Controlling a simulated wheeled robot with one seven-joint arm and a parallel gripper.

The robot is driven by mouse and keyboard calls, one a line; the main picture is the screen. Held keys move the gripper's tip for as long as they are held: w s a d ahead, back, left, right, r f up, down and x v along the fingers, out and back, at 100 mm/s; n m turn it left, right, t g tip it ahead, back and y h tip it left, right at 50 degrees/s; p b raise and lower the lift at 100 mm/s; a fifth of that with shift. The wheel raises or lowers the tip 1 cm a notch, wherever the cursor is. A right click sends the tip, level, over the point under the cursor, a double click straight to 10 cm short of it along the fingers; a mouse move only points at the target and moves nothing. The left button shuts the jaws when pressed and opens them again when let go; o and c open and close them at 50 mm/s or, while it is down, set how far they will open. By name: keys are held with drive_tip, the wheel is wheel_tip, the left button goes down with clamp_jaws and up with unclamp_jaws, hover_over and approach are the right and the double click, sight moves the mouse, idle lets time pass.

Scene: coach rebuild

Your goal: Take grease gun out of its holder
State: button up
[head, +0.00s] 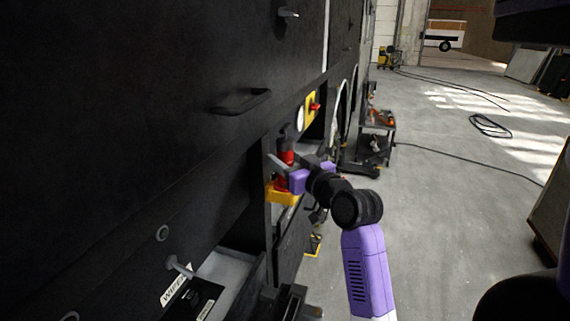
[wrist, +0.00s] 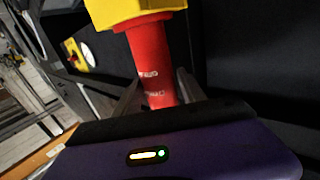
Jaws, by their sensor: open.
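The grease gun (head: 286,157) is a red cylinder with a dark upper part, standing in a yellow holder (head: 283,196) on the side of the black coach. In the wrist view, the red barrel (wrist: 152,62) with white lettering runs into the yellow holder (wrist: 125,10) at the top of the picture. My gripper (head: 287,169) is open at the red barrel. In the wrist view its fingers (wrist: 158,80) lie on either side of the barrel. I cannot tell whether either finger touches it. The gun's dark end is not visible in the wrist view.
A yellow panel with a red knob (head: 312,107) is on the coach side just beyond the gun. An open drawer (head: 228,270) lies nearer, below left. A tool cart (head: 376,135) stands farther along. The floor to the right is mostly clear, with cables (head: 489,125) on it.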

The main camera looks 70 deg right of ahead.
drive_tip(key=shift+w, duration=0.1)
drive_tip(key=shift+c, duration=0.2)
clamp_jaws()
drive_tip(key=shift+r, duration=0.1)
